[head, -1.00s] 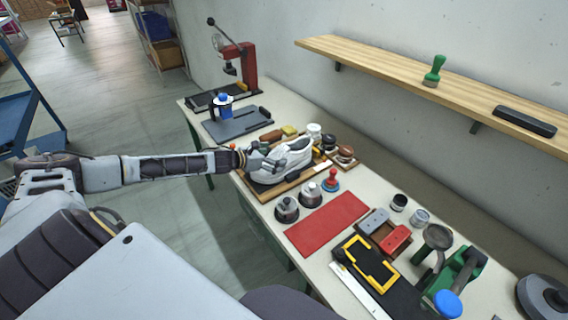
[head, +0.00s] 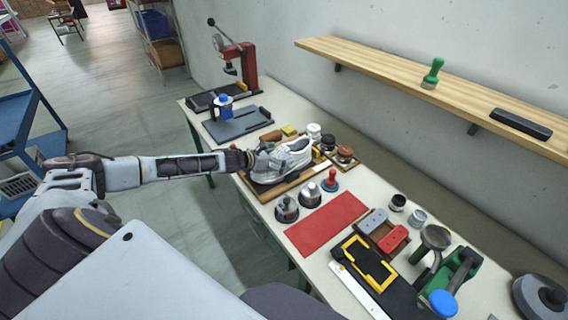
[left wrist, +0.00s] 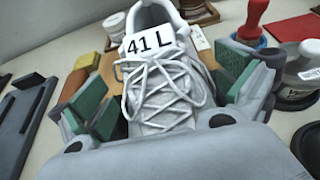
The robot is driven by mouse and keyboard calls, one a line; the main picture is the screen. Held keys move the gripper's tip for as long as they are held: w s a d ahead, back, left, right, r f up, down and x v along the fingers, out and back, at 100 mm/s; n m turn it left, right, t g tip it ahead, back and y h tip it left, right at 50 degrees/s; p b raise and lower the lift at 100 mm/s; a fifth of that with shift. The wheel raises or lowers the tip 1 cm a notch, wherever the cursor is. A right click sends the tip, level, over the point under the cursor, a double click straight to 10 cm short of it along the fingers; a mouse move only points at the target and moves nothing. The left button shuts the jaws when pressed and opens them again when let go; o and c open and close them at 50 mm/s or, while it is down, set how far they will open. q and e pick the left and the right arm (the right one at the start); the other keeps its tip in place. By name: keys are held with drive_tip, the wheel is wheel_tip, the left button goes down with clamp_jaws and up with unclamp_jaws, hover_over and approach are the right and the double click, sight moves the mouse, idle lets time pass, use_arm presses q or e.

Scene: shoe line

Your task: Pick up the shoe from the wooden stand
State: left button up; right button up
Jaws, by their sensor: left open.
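A white lace-up shoe (head: 291,154) rests on the wooden stand (head: 288,185) on the workbench. In the left wrist view the shoe (left wrist: 163,90) carries a "41 L" tag. My left gripper (head: 268,158) is at the shoe's near left end in the head view. A gap to the shoe shows on the left side; contact on the right cannot be told. My right gripper is not in view.
Two dark-based bottles (head: 287,208) and a red-handled stamp (head: 330,180) stand close to the stand. A red mat (head: 326,223) lies to the right. A grey tray (head: 238,124) and a red press (head: 240,65) are beyond. Jars crowd behind the shoe.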

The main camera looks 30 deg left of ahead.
sight(282, 149)
use_arm(q)
drive_tip(key=shift+w+d, duration=0.15)
drive_tip(key=shift+w, duration=0.15)
drive_tip(key=shift+f, duration=0.1)
drive_tip(key=shift+c, duration=0.3)
drive_tip(key=c, duration=1.1)
drive_tip(key=shift+o, duration=0.2)
drive_tip(key=shift+r, duration=0.2)
drive_tip(key=shift+r, duration=1.6)
wheel_tip(282, 149, up, 4)
drive_tip(key=shift+w+r+p, duration=0.1)
drive_tip(key=shift+p, duration=0.55)
drive_tip(key=shift+r+p, duration=0.6)
drive_tip(key=shift+r, duration=0.6)
